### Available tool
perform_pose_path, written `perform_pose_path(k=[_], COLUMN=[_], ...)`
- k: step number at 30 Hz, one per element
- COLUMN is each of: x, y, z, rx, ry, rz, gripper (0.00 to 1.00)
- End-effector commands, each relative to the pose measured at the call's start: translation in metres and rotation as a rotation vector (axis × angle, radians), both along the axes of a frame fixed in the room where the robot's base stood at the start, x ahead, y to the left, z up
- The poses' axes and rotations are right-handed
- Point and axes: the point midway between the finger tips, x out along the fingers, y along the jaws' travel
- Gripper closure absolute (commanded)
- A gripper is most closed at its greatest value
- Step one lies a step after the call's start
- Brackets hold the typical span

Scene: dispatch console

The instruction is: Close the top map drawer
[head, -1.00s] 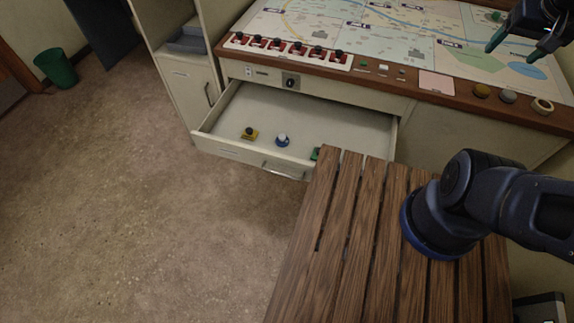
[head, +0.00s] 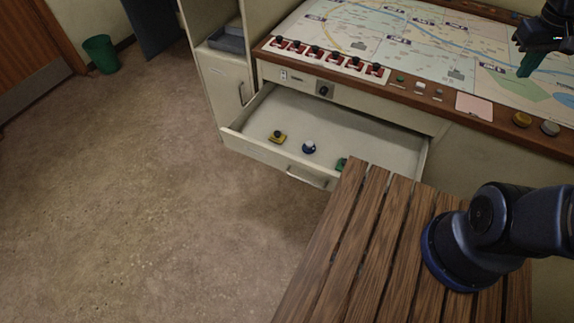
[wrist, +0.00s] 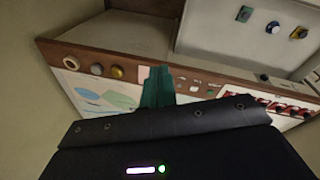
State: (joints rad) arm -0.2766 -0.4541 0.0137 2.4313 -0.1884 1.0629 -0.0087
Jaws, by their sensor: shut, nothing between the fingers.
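The top map drawer (head: 300,170) is pulled out from under the map console. A metal handle (head: 307,178) is on the drawer's front. My gripper (head: 525,66) is above the right part of the map, away from the drawer, its green fingers together and empty. In the wrist view the shut fingers (wrist: 157,88) show in front of the console edge, with the open drawer (wrist: 222,42) beyond.
A slatted wooden surface (head: 345,245) with my arm's base stands in front of the drawer's right part. Open floor (head: 170,200) lies to the left, with a green bin (head: 101,54) at the back.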

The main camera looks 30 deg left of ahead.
Motion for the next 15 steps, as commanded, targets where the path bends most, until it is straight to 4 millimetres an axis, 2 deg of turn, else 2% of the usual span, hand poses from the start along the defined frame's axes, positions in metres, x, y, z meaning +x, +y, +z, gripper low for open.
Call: perform_pose_path(k=[15], x=[0.045], y=[0.086], z=[-0.041], rx=[-0.276], ry=[0.19], rz=[0.348], gripper=[1.0])
